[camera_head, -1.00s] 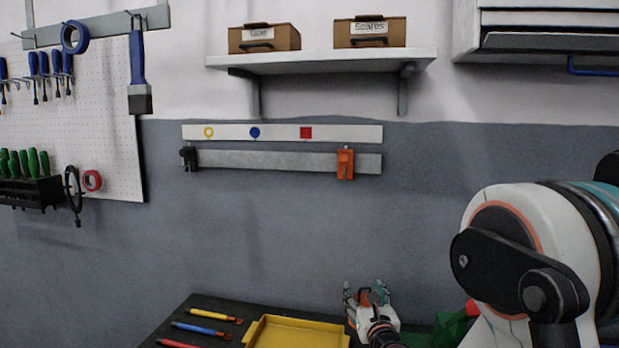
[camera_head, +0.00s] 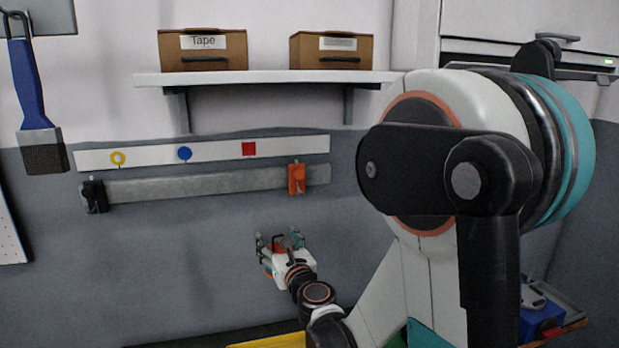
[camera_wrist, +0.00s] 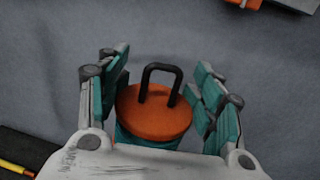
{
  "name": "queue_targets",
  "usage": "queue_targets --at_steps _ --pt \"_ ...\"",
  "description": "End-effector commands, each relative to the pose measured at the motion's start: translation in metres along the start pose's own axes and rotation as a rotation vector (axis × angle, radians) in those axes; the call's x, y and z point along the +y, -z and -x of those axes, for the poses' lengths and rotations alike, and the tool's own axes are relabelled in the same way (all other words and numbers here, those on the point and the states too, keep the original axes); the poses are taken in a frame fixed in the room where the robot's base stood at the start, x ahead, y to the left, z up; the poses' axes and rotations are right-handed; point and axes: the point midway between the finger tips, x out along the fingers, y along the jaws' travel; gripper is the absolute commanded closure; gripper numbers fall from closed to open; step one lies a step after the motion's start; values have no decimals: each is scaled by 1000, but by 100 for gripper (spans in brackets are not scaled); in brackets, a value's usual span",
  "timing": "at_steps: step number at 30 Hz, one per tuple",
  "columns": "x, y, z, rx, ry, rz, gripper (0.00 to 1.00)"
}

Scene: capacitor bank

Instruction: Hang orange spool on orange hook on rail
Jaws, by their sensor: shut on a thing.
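An orange spool (camera_wrist: 155,118) with a black wire loop on its round orange top sits between the fingers of my gripper (camera_wrist: 160,105) in the wrist view. The gripper is shut on it. In the head view my gripper (camera_head: 282,247) is below and slightly left of the orange hook, apart from it. The orange spool shows there only as a small patch of orange. The orange hook (camera_head: 296,179) is clamped on the right part of the grey rail (camera_head: 205,186). A corner of orange also shows at the top right of the wrist view.
A black hook (camera_head: 95,195) is on the rail's left end. A white strip (camera_head: 215,151) with yellow, blue and red marks runs above it. A shelf (camera_head: 270,79) with two boxes is higher up. A yellow tray (camera_head: 270,341) lies below. Wall under the rail is clear.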

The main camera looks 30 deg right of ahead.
Motion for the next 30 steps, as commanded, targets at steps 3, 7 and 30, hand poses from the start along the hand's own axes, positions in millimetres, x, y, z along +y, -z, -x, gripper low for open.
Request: queue_targets --at_steps 3,7,30 --pt "-23 -48 17 1 34 -1 90" --pt "-42 -80 34 1 63 -2 90" --pt "-68 -113 40 2 101 -3 90"
